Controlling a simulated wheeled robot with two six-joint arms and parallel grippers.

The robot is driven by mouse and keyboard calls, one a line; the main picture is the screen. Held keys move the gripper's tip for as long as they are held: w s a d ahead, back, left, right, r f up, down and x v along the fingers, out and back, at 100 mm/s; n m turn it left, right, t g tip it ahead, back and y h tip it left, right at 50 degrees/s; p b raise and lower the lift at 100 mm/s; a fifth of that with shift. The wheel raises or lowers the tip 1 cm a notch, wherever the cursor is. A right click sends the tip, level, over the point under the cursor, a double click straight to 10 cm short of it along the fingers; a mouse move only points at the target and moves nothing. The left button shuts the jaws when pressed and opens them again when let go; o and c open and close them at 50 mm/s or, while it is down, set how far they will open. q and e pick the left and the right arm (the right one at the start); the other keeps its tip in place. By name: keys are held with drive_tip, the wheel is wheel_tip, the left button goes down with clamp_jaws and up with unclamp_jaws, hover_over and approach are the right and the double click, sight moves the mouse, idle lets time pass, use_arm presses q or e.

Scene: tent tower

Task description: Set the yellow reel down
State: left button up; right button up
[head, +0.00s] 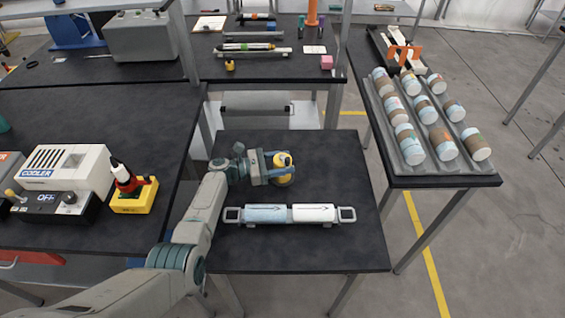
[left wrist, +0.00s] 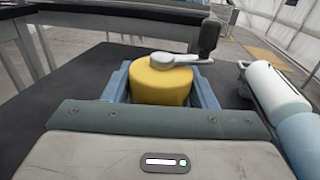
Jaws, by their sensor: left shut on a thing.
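The yellow reel (head: 282,160) is at the tip of my left arm, over the upper part of the small dark table (head: 300,255) in the head view. My left gripper (head: 280,172) is shut on it, with blue-grey fingers on both sides. In the left wrist view the yellow reel (left wrist: 160,82) sits upright between the fingers, with a grey crank arm and dark knob on top. Its underside is hidden, so I cannot tell whether it touches the table. My right gripper is not in view.
A holder with a pale blue and a white cylinder (head: 290,214) lies just in front of the reel on the same table. A tray of several banded cylinders (head: 412,160) is on the right table. A cooler box (head: 68,168) stands on the left table. The small table's right side is clear.

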use_arm(q)
drive_tip(key=o, duration=1.2)
drive_tip(key=shift+c, duration=0.2)
drive_tip(key=shift+o, duration=0.8)
drive_tip(key=shift+a, duration=0.25)
drive_tip(key=a, duration=0.3)
drive_tip(key=s+a+b, duration=0.1)
drive_tip(key=a, duration=0.2)
drive_tip(key=shift+s+a, duration=0.1)
drive_tip(key=shift+s, duration=0.1)
drive_tip(key=shift+a, duration=0.35)
